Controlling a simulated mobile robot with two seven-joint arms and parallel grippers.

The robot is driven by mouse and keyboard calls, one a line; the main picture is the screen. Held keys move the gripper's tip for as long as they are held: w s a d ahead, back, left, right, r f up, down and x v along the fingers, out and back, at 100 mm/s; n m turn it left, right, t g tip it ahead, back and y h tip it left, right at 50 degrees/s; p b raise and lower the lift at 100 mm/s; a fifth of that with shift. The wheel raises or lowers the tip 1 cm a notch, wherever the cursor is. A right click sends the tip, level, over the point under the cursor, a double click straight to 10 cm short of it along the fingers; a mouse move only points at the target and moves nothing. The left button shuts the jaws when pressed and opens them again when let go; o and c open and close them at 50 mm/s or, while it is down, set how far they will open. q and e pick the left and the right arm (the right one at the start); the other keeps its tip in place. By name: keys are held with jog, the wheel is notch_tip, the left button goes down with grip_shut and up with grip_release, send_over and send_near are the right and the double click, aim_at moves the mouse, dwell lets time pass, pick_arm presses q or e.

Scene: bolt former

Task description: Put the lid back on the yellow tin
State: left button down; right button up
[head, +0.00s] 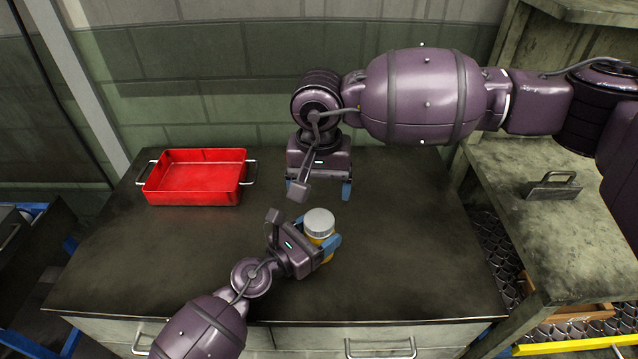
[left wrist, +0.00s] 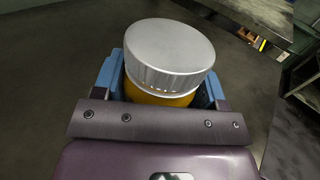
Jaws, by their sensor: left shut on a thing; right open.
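The yellow tin (head: 327,257) stands on the dark worktop, near its middle. Its silver lid (head: 319,222) sits on top of the tin; in the left wrist view the lid (left wrist: 168,52) looks slightly tilted, and I cannot tell whether it is fully seated. Yellow tin wall (left wrist: 160,99) shows below it in that view. My left gripper (head: 328,248) is shut on the tin, with blue fingers on either side of it. My right gripper (head: 319,192) is open and empty, pointing down behind and above the tin.
A red tray (head: 197,184) with two handles stands at the back left of the worktop (head: 420,260). A side bench on the right carries a grey handled object (head: 551,190). The worktop's right part is clear. A wall closes off the back.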

aim_at(319, 219)
jog(key=n, duration=0.5)
jog(key=shift+n, duration=0.3)
jog(key=shift+f, duration=4.05)
